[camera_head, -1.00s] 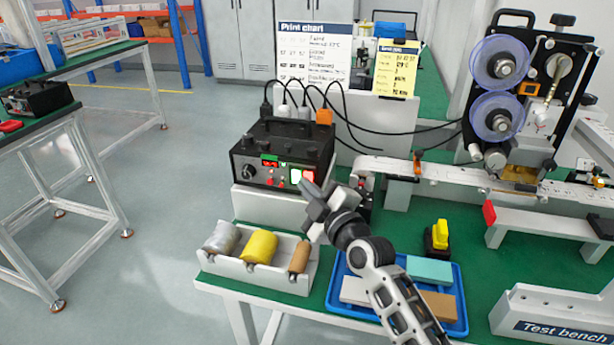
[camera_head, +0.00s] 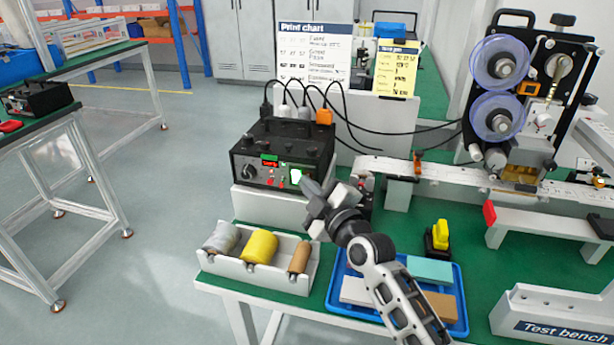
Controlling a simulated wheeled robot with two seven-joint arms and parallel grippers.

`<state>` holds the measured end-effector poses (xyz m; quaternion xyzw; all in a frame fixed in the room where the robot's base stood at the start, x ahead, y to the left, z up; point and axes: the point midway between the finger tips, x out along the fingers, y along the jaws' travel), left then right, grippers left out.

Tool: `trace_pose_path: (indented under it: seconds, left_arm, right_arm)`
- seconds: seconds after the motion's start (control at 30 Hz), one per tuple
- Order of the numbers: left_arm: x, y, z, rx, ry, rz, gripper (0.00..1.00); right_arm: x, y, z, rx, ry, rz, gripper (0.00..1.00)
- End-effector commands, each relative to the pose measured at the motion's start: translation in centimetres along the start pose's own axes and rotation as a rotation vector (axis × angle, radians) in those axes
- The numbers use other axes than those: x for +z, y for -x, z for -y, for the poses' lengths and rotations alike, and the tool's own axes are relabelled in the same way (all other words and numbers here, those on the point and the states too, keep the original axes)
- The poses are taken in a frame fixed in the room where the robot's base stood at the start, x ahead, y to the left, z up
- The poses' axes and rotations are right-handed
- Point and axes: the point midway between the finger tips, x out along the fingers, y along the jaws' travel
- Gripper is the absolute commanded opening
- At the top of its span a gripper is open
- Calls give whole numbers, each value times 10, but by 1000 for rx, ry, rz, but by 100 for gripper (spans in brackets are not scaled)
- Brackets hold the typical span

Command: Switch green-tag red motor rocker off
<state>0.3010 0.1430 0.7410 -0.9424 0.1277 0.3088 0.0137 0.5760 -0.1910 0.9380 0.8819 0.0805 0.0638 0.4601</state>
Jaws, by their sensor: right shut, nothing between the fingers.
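The black control box (camera_head: 282,140) stands on a light stand at the bench's left end. My left gripper is out of view.
A rack with several rolls (camera_head: 260,247) sits below the box, left of my right arm. A blue tray (camera_head: 462,312) lies under the arm. A yellow switch on a black base (camera_head: 438,238) stands to the right. Cables rise behind the box.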

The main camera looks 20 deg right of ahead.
Motion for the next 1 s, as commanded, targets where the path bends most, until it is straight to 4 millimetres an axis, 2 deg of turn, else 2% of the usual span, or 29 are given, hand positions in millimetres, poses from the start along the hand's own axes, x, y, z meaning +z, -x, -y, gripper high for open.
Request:
trace_pose_path:
  seconds: [0.83, 1.0]
  left_arm:
    - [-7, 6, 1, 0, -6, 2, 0]
    - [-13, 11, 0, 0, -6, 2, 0]
  right_arm:
    - [-8, 12, 8, -1, 0, 0, 0]
    - [-16, 21, 14, -3, 0, 1, 0]
